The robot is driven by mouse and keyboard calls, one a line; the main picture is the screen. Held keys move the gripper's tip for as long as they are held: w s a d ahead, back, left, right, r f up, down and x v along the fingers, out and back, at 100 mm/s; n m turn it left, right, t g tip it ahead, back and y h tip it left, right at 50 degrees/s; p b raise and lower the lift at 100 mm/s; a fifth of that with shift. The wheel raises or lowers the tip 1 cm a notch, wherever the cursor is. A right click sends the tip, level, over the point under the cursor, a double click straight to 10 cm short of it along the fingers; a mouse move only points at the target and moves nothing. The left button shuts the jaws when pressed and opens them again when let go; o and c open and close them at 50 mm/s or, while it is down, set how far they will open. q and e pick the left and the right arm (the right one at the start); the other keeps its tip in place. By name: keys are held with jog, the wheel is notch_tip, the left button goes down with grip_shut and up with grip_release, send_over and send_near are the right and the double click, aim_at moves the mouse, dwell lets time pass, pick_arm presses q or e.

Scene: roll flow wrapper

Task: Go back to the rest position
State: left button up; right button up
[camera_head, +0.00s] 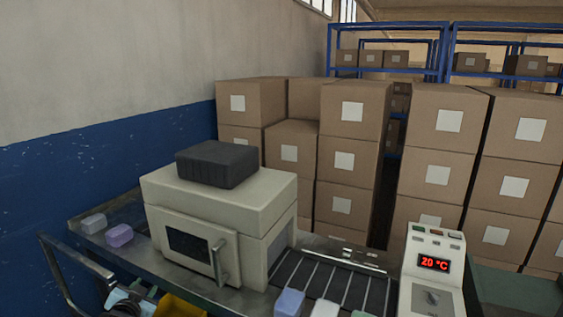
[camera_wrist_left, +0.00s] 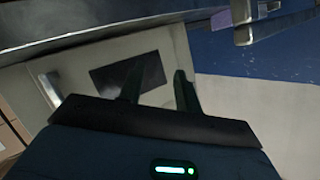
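In the wrist view my left gripper (camera_wrist_left: 160,84) shows two dark fingers standing apart, with nothing visible between them. Behind them is the front of the cream wrapping machine, with its dark window (camera_wrist_left: 108,76) and grey handle (camera_wrist_left: 48,88); I cannot tell the distance. In the head view the cream machine (camera_head: 220,206) stands on the conveyor, its front door closed and a black box-shaped part (camera_head: 217,164) on top. I cannot clearly make out the left gripper among the dark parts at the lower left of the head view. My right gripper is not in view.
A grey and a lilac block (camera_head: 119,235) lie on the conveyor left of the machine. A control box (camera_head: 433,270) reads 20 °C. A metal bar (camera_head: 73,272) juts out lower left. Stacked cartons (camera_head: 352,112) fill the back.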

pick_arm(q)
jog(key=s+d+f+g+h, duration=0.1)
jog(key=s+d+f+h, duration=0.1)
jog(key=s+d+f, duration=0.45)
jog(key=s+d+f+g+h, duration=0.1)
jog(key=s+d+f, duration=0.3)
jog(key=s+f, duration=0.55)
jog(key=s+d+f+g, duration=0.1)
jog(key=s+d, duration=0.2)
jog(key=s, duration=0.6)
jog(key=s+d+f+n+g+h, duration=0.1)
jog(key=s+d, duration=0.2)
jog(key=s, duration=0.7)
jog(key=s+d+f+n+g, duration=0.1)
jog(key=s+d, duration=0.2)
jog(key=s, duration=0.7)
jog(key=shift+h, duration=0.3)
jog(key=shift+d, duration=0.1)
